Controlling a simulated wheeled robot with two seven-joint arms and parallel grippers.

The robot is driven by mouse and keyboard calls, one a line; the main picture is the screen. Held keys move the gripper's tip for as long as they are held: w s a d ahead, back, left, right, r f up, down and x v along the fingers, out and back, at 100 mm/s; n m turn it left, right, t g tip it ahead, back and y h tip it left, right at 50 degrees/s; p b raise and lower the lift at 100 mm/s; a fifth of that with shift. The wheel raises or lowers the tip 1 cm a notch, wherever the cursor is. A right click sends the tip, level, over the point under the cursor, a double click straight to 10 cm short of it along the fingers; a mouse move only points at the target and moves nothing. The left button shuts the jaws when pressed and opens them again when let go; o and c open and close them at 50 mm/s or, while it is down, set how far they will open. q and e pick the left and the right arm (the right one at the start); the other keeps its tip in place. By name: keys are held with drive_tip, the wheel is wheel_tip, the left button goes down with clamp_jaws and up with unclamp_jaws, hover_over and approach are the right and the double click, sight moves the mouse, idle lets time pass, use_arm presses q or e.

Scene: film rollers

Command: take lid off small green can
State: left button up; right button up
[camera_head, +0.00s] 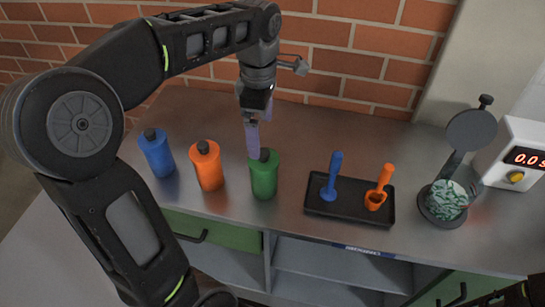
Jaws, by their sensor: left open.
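The small green can (264,177) stands upright on the metal counter, the rightmost of a row of cans. Its dark lid (265,155) is on its top. My left gripper (258,140) hangs above and just behind the green can. Its pale purple fingers are open and point down, with one finger close to the lid's left side. I cannot tell whether that finger touches the can. My right gripper does not show; only a dark piece at the bottom right corner is visible.
An orange can (207,168) and a blue can (157,154) stand to the left. A black tray (345,212) with a blue tool (332,175) and an orange scoop (379,187) lies right. Beyond it are a dish of green pieces (443,200) and a display box (515,158). A brick wall stands behind.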

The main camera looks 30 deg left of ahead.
sight(263, 152)
use_arm(q)
drive_tip(key=shift+w+f, duration=0.25)
drive_tip(key=shift+w, duration=0.15)
drive_tip(key=shift+s+r, duration=0.15)
drive_tip(key=shift+s, duration=0.15)
drive_tip(key=shift+w+f, duration=0.1)
drive_tip(key=shift+f, duration=1.3)
wheel_tip(263, 152, down, 5)
drive_tip(key=shift+d+f+p, duration=0.1)
drive_tip(key=shift+p, duration=0.4)
drive_tip(key=shift+c, duration=0.4)
drive_tip(key=c, duration=1.3)
drive_tip(key=shift+o, duration=0.2)
